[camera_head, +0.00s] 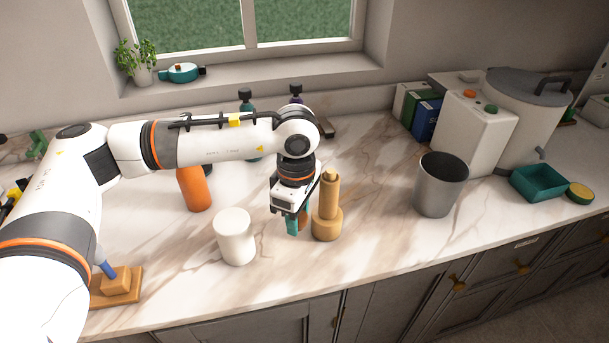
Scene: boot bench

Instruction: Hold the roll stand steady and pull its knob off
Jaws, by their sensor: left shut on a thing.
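The roll stand (327,222) is a light wooden post on a wider round base, upright on the marble counter. Its knob (330,174) sits at the top of the post. My left gripper (298,223) points down just left of the stand, low near its base. My right gripper is not in view.
A white cylinder (235,237) and an orange cylinder (194,189) stand left of the gripper. A grey bin (439,186) stands right of the stand, with a teal tray (539,183) beyond. A wooden block with a blue handle (118,286) lies front left. Counter between stand and bin is clear.

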